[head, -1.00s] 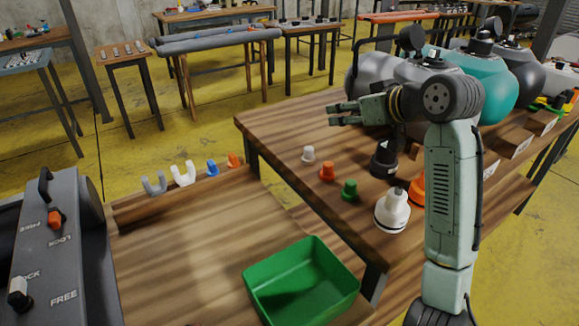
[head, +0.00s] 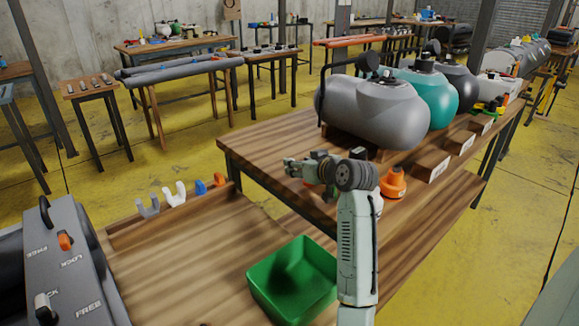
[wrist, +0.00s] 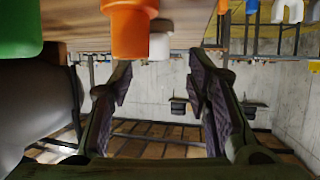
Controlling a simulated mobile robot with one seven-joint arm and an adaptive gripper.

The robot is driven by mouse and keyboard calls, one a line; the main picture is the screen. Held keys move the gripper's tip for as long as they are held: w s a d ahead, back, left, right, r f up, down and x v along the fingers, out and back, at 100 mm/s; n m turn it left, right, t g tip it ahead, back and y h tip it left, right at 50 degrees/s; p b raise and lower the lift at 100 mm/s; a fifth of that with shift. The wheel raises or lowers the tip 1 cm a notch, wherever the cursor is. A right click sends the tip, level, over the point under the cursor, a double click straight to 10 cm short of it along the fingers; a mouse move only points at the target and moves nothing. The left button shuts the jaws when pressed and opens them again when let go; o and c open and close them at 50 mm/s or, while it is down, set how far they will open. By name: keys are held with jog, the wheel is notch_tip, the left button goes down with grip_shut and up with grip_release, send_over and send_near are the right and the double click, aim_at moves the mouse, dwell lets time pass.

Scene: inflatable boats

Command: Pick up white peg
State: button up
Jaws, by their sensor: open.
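The white peg (wrist: 160,45) shows in the wrist view, partly hidden behind the orange peg (wrist: 130,28), at the edge of the wooden tabletop. In this upside-down view the pegs hang down from the top. My gripper (wrist: 160,82) is open and empty, its two fingers apart and pointing toward the white and orange pegs. The green peg (wrist: 20,28) is at the upper left. In the head view my gripper (head: 297,168) is over the near left part of the workbench (head: 245,143), and my arm hides the pegs there.
The green bin (head: 293,283) sits on the front table, beside my arm. An orange valve part (head: 394,184) stands right of my arm. Grey (head: 375,108) and teal (head: 428,88) boat-shaped bodies fill the back of the workbench. Its left end looks clear.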

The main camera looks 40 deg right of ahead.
jog(key=p+x, duration=0.2)
jog(key=x, duration=0.4)
jog(key=shift+w+d, duration=0.2)
jog(key=c, duration=1.1)
jog(key=shift+o, duration=0.2)
